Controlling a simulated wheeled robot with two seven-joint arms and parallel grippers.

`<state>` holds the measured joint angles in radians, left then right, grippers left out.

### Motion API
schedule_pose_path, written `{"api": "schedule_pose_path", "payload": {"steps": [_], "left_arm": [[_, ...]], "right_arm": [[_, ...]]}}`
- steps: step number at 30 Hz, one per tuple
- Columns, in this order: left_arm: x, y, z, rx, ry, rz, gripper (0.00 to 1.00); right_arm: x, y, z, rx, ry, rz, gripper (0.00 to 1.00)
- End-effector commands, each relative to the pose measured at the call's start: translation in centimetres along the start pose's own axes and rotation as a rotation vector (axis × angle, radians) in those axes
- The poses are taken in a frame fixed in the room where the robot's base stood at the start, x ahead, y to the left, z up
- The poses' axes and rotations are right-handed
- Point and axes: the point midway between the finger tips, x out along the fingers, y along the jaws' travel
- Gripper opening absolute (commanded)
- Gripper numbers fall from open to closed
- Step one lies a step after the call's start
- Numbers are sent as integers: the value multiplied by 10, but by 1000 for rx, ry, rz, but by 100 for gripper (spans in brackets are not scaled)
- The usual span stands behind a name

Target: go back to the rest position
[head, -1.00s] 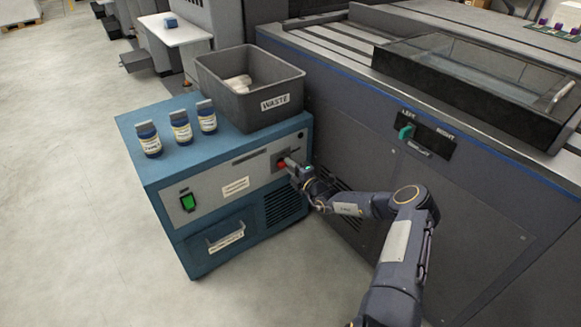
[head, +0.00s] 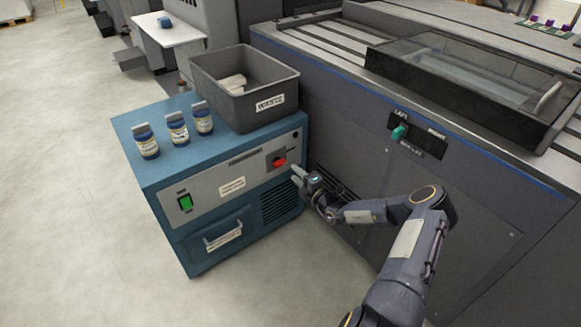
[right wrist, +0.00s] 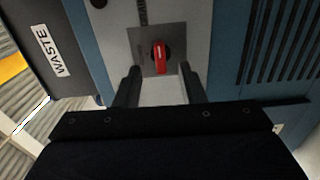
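My right gripper (head: 298,174) is in front of the blue cabinet (head: 158,184), just right of and below the red rotary knob (head: 279,162) on its panel. In the right wrist view the two fingers of the right gripper (right wrist: 160,84) stand apart with nothing between them. The red knob (right wrist: 159,58) on its grey plate shows beyond the fingertips, clear of them. My right arm comes in from the bottom right, bent at the elbow. My left gripper is not in view.
A grey WASTE bin (head: 246,108) with white items stands on the cabinet, beside several blue bottles (head: 177,129). A green switch (head: 185,202) is on the panel. The large press (head: 350,160) with a teal lever (head: 398,132) is close on the right. The floor at left is clear.

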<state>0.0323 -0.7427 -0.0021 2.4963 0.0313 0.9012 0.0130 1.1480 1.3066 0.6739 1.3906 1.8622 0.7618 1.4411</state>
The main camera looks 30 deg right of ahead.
Motion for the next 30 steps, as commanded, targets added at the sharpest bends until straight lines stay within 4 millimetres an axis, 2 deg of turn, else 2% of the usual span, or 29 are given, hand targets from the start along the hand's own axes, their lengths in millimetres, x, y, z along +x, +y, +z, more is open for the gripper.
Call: {"api": "schedule_pose_path", "payload": {"steps": [5,20,22,23,26,29,30], "left_arm": [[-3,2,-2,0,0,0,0],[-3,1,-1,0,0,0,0],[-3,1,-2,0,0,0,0],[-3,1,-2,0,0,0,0],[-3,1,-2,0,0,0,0],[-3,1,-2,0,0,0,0],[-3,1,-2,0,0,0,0]], "right_arm": [[-12,0,0,-1,0,0,36],[-12,0,-1,-1,1,1,36],[-10,5,-4,-23,17,4,36],[-9,10,-8,-44,32,7,36],[-1,40,-34,-194,135,29,36],[2,88,-81,-463,308,80,36],[0,108,-105,-598,391,112,36]]}}
